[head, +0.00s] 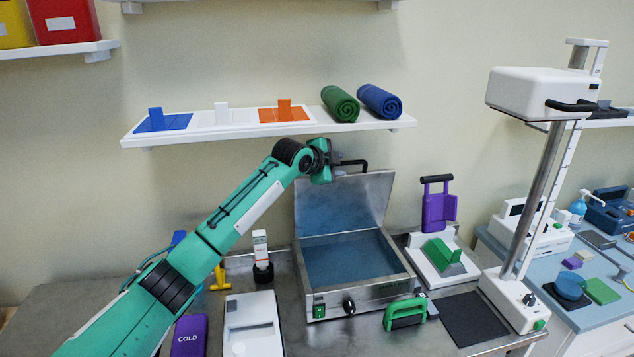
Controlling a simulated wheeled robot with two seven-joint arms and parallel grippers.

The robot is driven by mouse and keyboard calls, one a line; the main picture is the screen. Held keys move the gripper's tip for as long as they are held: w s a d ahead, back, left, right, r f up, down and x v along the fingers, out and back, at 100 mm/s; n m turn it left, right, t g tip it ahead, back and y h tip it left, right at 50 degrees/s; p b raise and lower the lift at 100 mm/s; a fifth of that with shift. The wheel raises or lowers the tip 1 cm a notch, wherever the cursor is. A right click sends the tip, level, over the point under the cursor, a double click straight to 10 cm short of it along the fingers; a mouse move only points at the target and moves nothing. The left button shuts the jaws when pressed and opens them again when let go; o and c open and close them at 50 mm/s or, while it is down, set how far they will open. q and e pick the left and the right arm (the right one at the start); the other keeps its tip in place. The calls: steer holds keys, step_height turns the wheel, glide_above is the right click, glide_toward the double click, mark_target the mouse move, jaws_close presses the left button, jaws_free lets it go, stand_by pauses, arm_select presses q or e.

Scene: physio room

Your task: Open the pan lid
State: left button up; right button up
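The metal pan (390,290) stands on the bench, a rectangular box with a blue-looking interior, a front knob and a green switch. Its lid (345,205) is raised, standing steeply at the back edge, so the inside shows. A black handle (358,163) is at the lid's top edge. My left gripper (340,160) is at the handle's left end, high above the pan's back left. It is small and dark here, so I cannot tell whether its fingers are closed on the handle. My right gripper is out of view.
A wall shelf (370,124) with rolled towels is just above the lid. A white COLD-side unit (253,325) and bottle (261,252) are left.

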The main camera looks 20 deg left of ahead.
arm_select(q)
steer(key=s+a+b, duration=0.2)
steer(key=s, duration=0.7)
steer(key=shift+a+b, duration=0.3)
steer(key=shift+b, duration=0.05)
steer(key=shift+w, duration=0.1)
